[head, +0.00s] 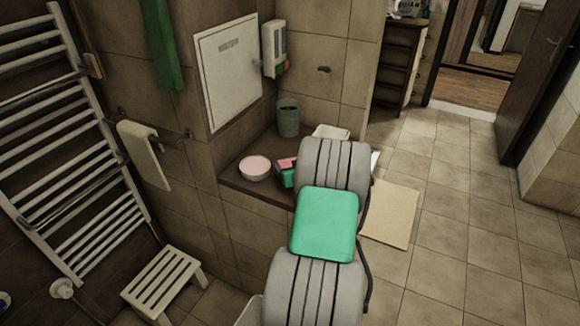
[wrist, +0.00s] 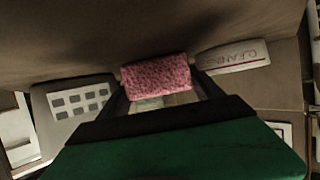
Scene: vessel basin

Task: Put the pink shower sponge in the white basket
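The pink shower sponge (wrist: 158,76) is a speckled block in the wrist view, at the fingertips of my gripper (wrist: 160,88). It spans almost the whole gap between the two dark fingers. I cannot tell whether they press on it. In the head view a pink patch (head: 287,163), likely the sponge, shows at the end of my arm, which hides much of this spot. A white container with square holes, likely the white basket (wrist: 75,100), is left of the gripper in the wrist view. In the head view, a white object (head: 331,132) is partly hidden behind my arm.
A white bowl with pink contents (head: 255,169) stands on the brown ledge (head: 262,191), left of my gripper. A grey-green bin (head: 288,119) is behind. A white box with lettering (wrist: 233,57) is close on the right in the wrist view. A stool (head: 163,280) stands at lower left.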

